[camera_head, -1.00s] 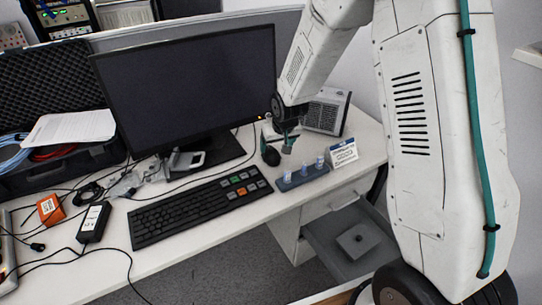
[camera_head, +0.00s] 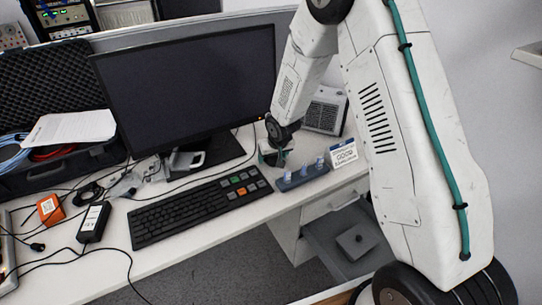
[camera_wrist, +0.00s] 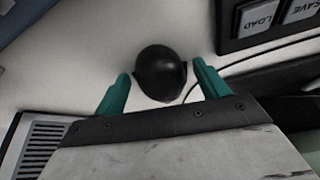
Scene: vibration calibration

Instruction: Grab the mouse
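The mouse (camera_wrist: 160,74) is black and rounded and lies on the white desk. In the wrist view it sits between the two teal fingers of my gripper (camera_wrist: 161,76). The fingers are spread, with a gap of desk showing on the left; the right finger is very close to the mouse, and I cannot tell if it touches. In the head view my gripper (camera_head: 274,156) is low over the desk, right of the keyboard, and largely hides the mouse.
The black keyboard (camera_head: 185,212) is to the left. A blue-grey holder with small vials (camera_head: 302,177) stands close to the right, with a sign card (camera_head: 343,154) behind it. The monitor (camera_head: 185,85) stands behind left and a grey vented box (camera_head: 324,110) behind. Cables cross the desk.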

